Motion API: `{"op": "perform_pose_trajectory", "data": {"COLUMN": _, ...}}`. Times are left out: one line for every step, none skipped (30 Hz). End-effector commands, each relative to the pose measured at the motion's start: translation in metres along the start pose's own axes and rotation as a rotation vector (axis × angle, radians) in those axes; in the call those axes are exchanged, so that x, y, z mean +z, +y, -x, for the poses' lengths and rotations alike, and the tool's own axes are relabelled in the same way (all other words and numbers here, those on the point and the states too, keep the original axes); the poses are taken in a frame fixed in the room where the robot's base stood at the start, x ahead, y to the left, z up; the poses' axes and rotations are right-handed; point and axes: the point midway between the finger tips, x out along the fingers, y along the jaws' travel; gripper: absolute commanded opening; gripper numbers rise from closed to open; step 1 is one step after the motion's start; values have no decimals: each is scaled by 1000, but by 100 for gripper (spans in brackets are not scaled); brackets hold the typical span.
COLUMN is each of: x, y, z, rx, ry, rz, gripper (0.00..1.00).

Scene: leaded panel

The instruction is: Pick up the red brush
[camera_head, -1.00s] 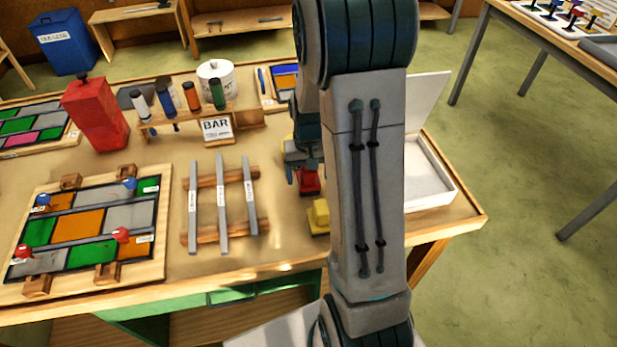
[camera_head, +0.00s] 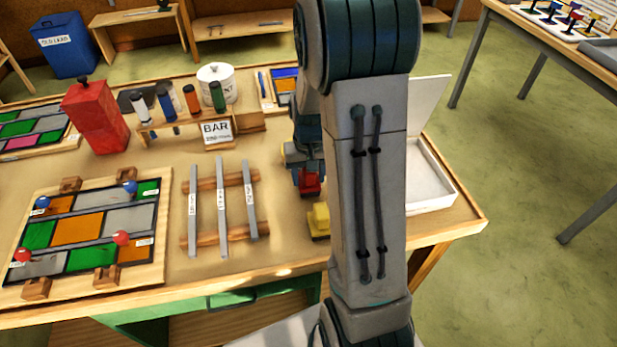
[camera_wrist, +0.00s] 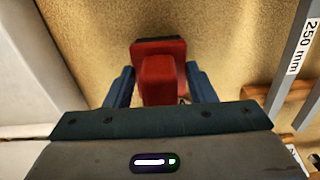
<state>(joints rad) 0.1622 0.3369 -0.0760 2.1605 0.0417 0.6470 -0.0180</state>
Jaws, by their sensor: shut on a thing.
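The red brush (camera_head: 309,185) is on the table beside my arm in the head view, just behind the yellow brush. My gripper (camera_wrist: 160,88) is shut on the red brush, which also shows in the wrist view (camera_wrist: 158,62). One blue finger is on each side of its red handle, and its wider, darker end shows beyond the fingers. In the head view my arm hides part of the gripper. I cannot tell whether the brush touches the table.
The yellow brush (camera_head: 319,221) stands close in front. Metal bars (camera_head: 222,210) on wooden rails lie to the left. An open white box (camera_head: 432,180) is at the right, partly behind my arm. A red container (camera_head: 95,118) and a rack of tubes stand farther back.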

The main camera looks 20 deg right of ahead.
Motion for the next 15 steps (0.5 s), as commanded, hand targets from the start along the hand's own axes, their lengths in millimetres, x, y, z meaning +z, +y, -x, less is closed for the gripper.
{"op": "perform_pose_trajectory", "data": {"x": -1, "y": 0, "z": 6, "rx": 0, "ry": 6, "rz": 0, "gripper": 24}}
{"op": "perform_pose_trajectory", "data": {"x": -1, "y": 0, "z": 9, "rx": 0, "ry": 6, "rz": 0, "gripper": 24}}
{"op": "perform_pose_trajectory", "data": {"x": -1, "y": 0, "z": 15, "rx": 0, "ry": 7, "rz": 1, "gripper": 24}}
{"op": "perform_pose_trajectory", "data": {"x": -2, "y": 0, "z": 20, "rx": 0, "ry": 8, "rz": 1, "gripper": 24}}
{"op": "perform_pose_trajectory", "data": {"x": -2, "y": 0, "z": 26, "rx": 0, "ry": 9, "rz": 1, "gripper": 24}}
{"op": "perform_pose_trajectory", "data": {"x": -1, "y": 0, "z": 34, "rx": 0, "ry": 8, "rz": 1, "gripper": 24}}
{"op": "perform_pose_trajectory", "data": {"x": -7, "y": 2, "z": 35, "rx": 1, "ry": 6, "rz": 0, "gripper": 24}}
{"op": "perform_pose_trajectory", "data": {"x": -13, "y": 3, "z": 37, "rx": 1, "ry": 5, "rz": -1, "gripper": 24}}
{"op": "perform_pose_trajectory", "data": {"x": -20, "y": 4, "z": 41, "rx": 1, "ry": 5, "rz": -2, "gripper": 24}}
{"op": "perform_pose_trajectory", "data": {"x": -25, "y": 6, "z": 44, "rx": 1, "ry": 5, "rz": -2, "gripper": 24}}
{"op": "perform_pose_trajectory", "data": {"x": -30, "y": 7, "z": 47, "rx": 1, "ry": 5, "rz": -2, "gripper": 24}}
{"op": "perform_pose_trajectory", "data": {"x": -37, "y": 8, "z": 52, "rx": 0, "ry": 5, "rz": -2, "gripper": 24}}
{"op": "perform_pose_trajectory", "data": {"x": -42, "y": 9, "z": 55, "rx": 0, "ry": 5, "rz": -1, "gripper": 24}}
{"op": "perform_pose_trajectory", "data": {"x": -46, "y": 10, "z": 57, "rx": 0, "ry": 5, "rz": -1, "gripper": 24}}
{"op": "perform_pose_trajectory", "data": {"x": -52, "y": 12, "z": 61, "rx": 0, "ry": 4, "rz": 0, "gripper": 24}}
